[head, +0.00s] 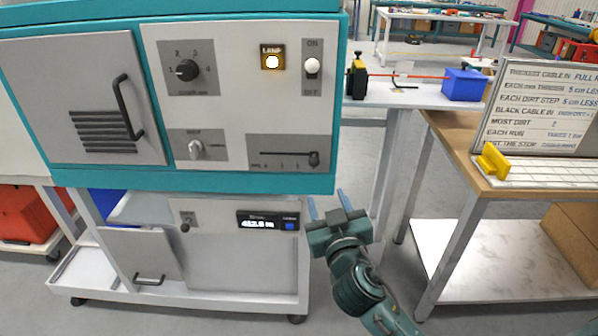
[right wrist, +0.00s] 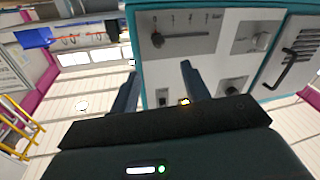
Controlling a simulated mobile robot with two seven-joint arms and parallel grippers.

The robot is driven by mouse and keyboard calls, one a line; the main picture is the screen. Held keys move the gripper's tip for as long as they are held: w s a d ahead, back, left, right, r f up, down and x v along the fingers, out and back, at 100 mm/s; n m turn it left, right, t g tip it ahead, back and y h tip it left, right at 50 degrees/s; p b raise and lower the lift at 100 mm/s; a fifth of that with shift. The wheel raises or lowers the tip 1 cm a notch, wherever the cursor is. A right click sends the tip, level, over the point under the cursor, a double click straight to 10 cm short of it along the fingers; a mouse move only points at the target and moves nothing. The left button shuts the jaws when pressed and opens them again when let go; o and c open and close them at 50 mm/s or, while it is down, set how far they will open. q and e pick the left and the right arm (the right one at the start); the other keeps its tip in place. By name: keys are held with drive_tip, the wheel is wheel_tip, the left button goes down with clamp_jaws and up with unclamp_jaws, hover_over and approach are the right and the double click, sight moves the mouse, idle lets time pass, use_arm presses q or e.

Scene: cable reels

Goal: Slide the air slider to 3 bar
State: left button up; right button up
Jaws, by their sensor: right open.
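The air slider's black knob (head: 314,158) sits near the right end of its slot, on a grey plate (head: 289,163) at the lower right of the white panel. The scale marks are too small to read surely. In the right wrist view, which is turned over, the slider knob (right wrist: 157,41) shows at the left of its plate, beyond my fingers. My right gripper (head: 328,203) is open and empty, below the cabinet's lower right corner and apart from the slider. Its two fingers also show in the right wrist view (right wrist: 158,88). My left gripper is not in view.
The panel also carries a rotary dial (head: 187,70), a lit lamp (head: 272,61), an on/off switch (head: 312,67) and a lower knob (head: 195,149). A display (head: 268,221) is below. A wooden table (head: 455,150) with a sign board stands at right.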

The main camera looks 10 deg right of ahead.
sight(315, 165)
drive_tip(key=w, duration=0.4)
drive_tip(key=w+d, duration=0.1)
drive_tip(key=w, duration=0.3)
drive_tip(key=w+p, duration=0.1)
drive_tip(key=w, duration=0.3)
drive_tip(key=shift+w+d, duration=0.15)
drive_tip(key=shift+w, duration=0.05)
drive_tip(key=shift+c, duration=0.5)
clamp_jaws()
